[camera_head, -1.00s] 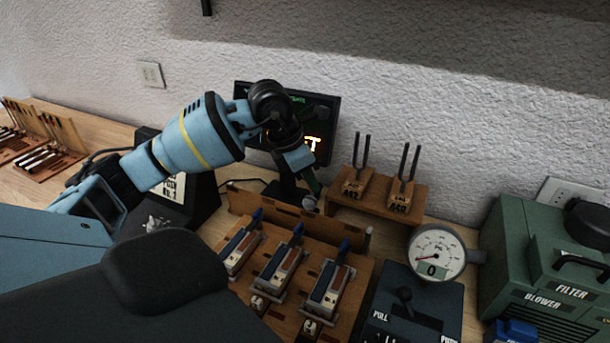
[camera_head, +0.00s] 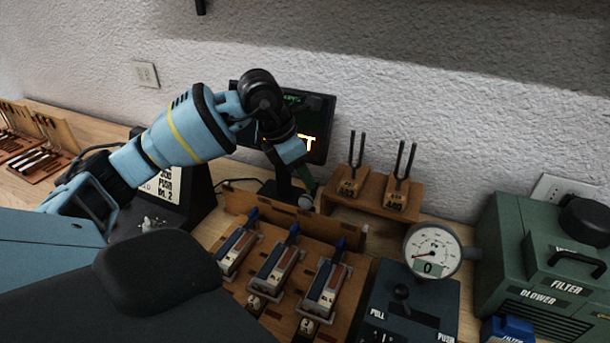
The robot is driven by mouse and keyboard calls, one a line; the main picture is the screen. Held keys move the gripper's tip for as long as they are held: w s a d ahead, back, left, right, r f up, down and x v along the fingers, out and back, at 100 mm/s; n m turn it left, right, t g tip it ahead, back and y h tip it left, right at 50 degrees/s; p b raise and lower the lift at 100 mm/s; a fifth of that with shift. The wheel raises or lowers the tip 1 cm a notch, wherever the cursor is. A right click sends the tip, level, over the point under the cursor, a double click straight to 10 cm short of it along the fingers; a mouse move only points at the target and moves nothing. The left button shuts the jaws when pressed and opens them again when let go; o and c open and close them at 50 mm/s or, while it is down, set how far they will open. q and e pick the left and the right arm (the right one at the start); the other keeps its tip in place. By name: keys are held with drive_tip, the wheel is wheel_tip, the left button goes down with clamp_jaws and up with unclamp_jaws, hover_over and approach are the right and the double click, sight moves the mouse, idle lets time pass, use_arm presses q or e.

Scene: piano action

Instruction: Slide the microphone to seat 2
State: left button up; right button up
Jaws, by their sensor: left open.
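A small grey round head (camera_head: 305,201), which looks like the microphone, stands just behind the wooden rail (camera_head: 265,213) at the back of the wooden action stand. Its lower part is hidden, and I cannot read any seat marking. Three key units stand in front of the rail: left (camera_head: 239,252), middle (camera_head: 277,266) and right (camera_head: 325,288). My left gripper (camera_head: 308,180) is open, pointing down right above the grey head. Its fingers are small and partly hidden by my wrist, so I cannot tell whether they touch the head. My right gripper is out of view.
A dark display (camera_head: 318,118) stands behind my left wrist. Two tuning forks (camera_head: 352,165) stand on a wooden block to the right of the gripper. A round gauge (camera_head: 433,250), a lever box (camera_head: 410,305) and a green blower (camera_head: 545,270) fill the right side.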

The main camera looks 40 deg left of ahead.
use_arm(q)
drive_tip(key=v, duration=0.6)
idle(0.6)
